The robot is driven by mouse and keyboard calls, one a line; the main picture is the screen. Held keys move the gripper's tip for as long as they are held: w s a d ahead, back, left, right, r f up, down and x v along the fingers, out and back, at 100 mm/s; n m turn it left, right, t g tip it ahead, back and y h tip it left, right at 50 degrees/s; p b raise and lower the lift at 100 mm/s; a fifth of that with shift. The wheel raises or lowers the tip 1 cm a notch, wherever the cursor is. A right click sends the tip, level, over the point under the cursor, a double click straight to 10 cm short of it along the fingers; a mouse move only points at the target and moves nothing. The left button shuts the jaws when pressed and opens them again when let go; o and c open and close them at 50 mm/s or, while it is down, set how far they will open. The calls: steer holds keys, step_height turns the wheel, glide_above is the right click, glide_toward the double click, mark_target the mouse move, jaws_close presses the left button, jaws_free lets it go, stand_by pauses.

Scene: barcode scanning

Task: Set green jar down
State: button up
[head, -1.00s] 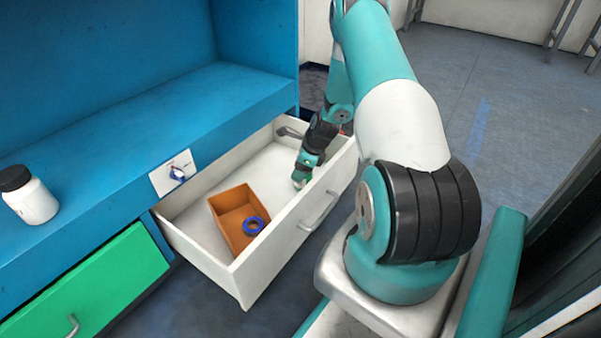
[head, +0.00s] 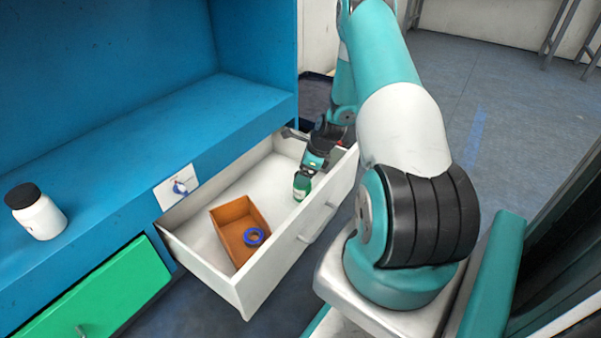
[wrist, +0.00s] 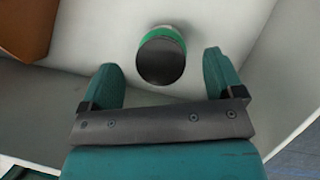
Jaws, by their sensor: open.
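The green jar (head: 302,186) stands in the open white drawer, near its front wall; it has a green body and a white base band. In the wrist view the jar (wrist: 162,36) shows from above with its dark lid, just beyond the fingertips and between their lines. My gripper (head: 311,166) is just above and behind the jar in the head view. In the wrist view my gripper (wrist: 160,75) has its fingers wide apart with nothing between them.
The white drawer (head: 205,266) also holds an orange bin (head: 228,222) with a blue ring (head: 254,236) at its edge. A white jar with a black lid (head: 38,215) stands on the blue shelf (head: 120,150). A green drawer (head: 105,290) is below. The drawer floor between bin and jar is clear.

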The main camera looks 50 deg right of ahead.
steer(key=p+v, duration=0.4)
steer(key=v, duration=0.4)
steer(key=w+a+r+n+g+y, duration=0.1)
steer(key=w+a+r+n, duration=0.2)
steer(key=a+r+n, duration=0.65)
steer(key=w+a+r+n+y, duration=0.1)
steer(key=w+a+r+n, duration=0.1)
steer(key=a+r+n, duration=0.75)
steer(key=s+a+r+n+g, duration=0.1)
steer(key=s+a+r+n, duration=0.25)
steer(key=a, duration=0.45)
steer(key=s+a+r+n, duration=0.2)
steer(key=s+a+r, duration=0.15)
steer(key=a, duration=0.45)
steer(key=s+a+r+n+g, duration=0.1)
steer(key=s+a+r+n, duration=0.1)
steer(key=s+a+n, duration=0.2)
steer(key=s+a+r+n+g, duration=0.1)
steer(key=s+a+r+n, duration=0.2)
steer(key=s+n, duration=0.6)
steer(key=shift+s+a+r, duration=0.2)
steer(key=shift+s+a, duration=0.4)
steer(key=shift+s, duration=0.1)
